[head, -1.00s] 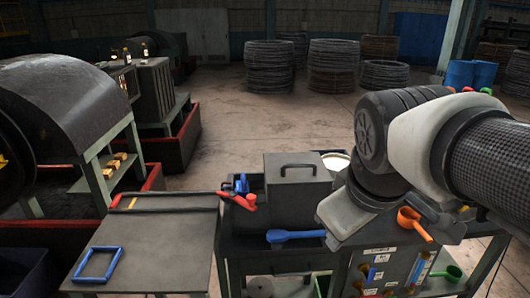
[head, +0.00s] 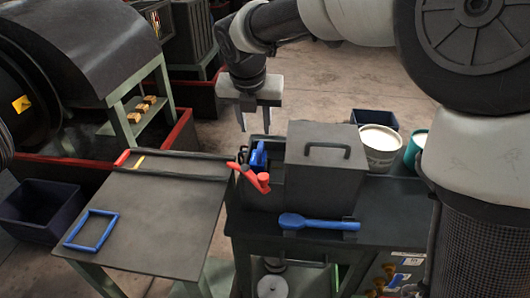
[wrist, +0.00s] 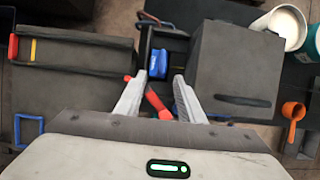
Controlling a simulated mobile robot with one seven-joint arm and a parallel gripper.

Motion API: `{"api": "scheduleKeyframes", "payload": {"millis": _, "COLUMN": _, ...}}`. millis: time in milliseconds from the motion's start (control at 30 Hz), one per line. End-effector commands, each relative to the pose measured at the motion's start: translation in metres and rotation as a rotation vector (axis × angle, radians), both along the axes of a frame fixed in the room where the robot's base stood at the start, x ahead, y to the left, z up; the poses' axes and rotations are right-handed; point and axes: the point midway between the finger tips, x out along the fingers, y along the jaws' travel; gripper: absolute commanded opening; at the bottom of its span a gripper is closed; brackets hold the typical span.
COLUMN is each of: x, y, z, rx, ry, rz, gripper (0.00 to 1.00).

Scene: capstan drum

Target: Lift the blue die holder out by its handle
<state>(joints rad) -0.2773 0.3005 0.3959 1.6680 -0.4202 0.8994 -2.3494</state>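The blue die holder (head: 258,157) stands in the narrow open part of a dark box (head: 262,196), left of the box's grey lid. It also shows in the wrist view (wrist: 158,65), just beyond and between my fingertips. Its handle is too small to make out clearly. A red lever (head: 262,182) sits at the front of the opening, close to the die holder. My gripper (head: 254,131) points down above the back of the opening, open and empty. In the wrist view its two fingers (wrist: 161,77) are apart, with the red lever showing between them.
The grey lid with a bar handle (head: 325,140) is right of the opening. A white bucket (head: 379,148) stands right. A grey table (head: 165,215) with a blue frame (head: 92,230) is left.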

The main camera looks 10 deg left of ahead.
Motion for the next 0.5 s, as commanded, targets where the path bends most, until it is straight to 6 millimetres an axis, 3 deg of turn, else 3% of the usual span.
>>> {"api": "scheduleKeyframes", "payload": {"millis": 200, "x": 0.017, "y": 0.000, "z": -0.045, "rx": -0.002, "ry": 0.004, "rz": -0.002, "gripper": 0.35}}
{"api": "scheduleKeyframes", "payload": {"millis": 500, "x": 0.029, "y": 0.001, "z": -0.069, "rx": 0.000, "ry": 0.001, "rz": -0.002, "gripper": 0.35}}
